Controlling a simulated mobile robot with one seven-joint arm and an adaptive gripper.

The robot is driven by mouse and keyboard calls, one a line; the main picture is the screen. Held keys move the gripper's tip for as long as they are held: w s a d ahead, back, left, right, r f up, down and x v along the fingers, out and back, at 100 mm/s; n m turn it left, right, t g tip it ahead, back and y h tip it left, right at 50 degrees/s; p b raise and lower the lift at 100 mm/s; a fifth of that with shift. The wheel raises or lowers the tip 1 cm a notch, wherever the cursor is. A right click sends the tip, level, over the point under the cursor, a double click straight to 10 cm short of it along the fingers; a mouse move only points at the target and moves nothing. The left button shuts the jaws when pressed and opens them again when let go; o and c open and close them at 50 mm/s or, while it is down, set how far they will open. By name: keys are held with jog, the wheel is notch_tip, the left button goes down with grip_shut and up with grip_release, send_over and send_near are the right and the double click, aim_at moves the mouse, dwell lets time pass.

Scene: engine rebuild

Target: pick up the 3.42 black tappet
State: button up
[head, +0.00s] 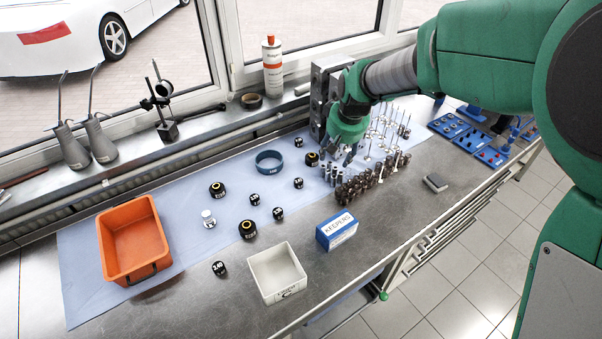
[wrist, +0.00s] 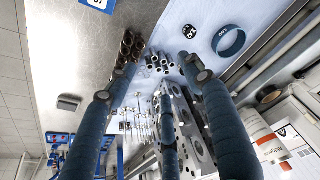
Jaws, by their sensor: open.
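The numbers are too small to tell which is 3.42. My gripper (head: 347,154) is above the back of the mat, right of these tappets, over the metal parts. In the wrist view my gripper (wrist: 155,78) has its fingers spread, with nothing between them. A black tappet (wrist: 192,29) shows beyond the fingers, beside the blue ring.
Larger black-and-gold parts (head: 217,188) and a blue ring (head: 269,162) lie on the mat. An orange bin (head: 104,232), a white bin (head: 252,264) and a blue KEEPERS box (head: 336,231) stand around. Upright valves (head: 388,128) and a cylinder head (head: 320,92) crowd the gripper.

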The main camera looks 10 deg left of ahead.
jog(key=w+a+f+n+p, duration=0.1)
jog(key=w+a+f+p, duration=0.2)
jog(key=a+f, duration=0.7)
jog(key=shift+w+a+f+n+g, duration=0.35)
jog(key=shift+w+a, duration=0.3)
jog(key=shift+w, duration=0.5)
send_over(299, 181)
jog(key=s, duration=0.1)
jog(key=shift+s+d+f, duration=0.1)
jog(key=shift+d+f, duration=0.1)
jog(key=shift+f, duration=1.85)
jog(key=shift+s+d+f, duration=0.1)
jog(key=shift+d+f, duration=0.05)
jog(key=shift+f, duration=1.9)
jog(key=shift+f, duration=0.15)
jog(key=shift+b+x, duration=0.35)
jog(key=shift+x, duration=2.1)
jog(key=shift+w, duration=0.1)
jog(key=shift+c, duration=0.2)
jog(key=c, duration=1.2)
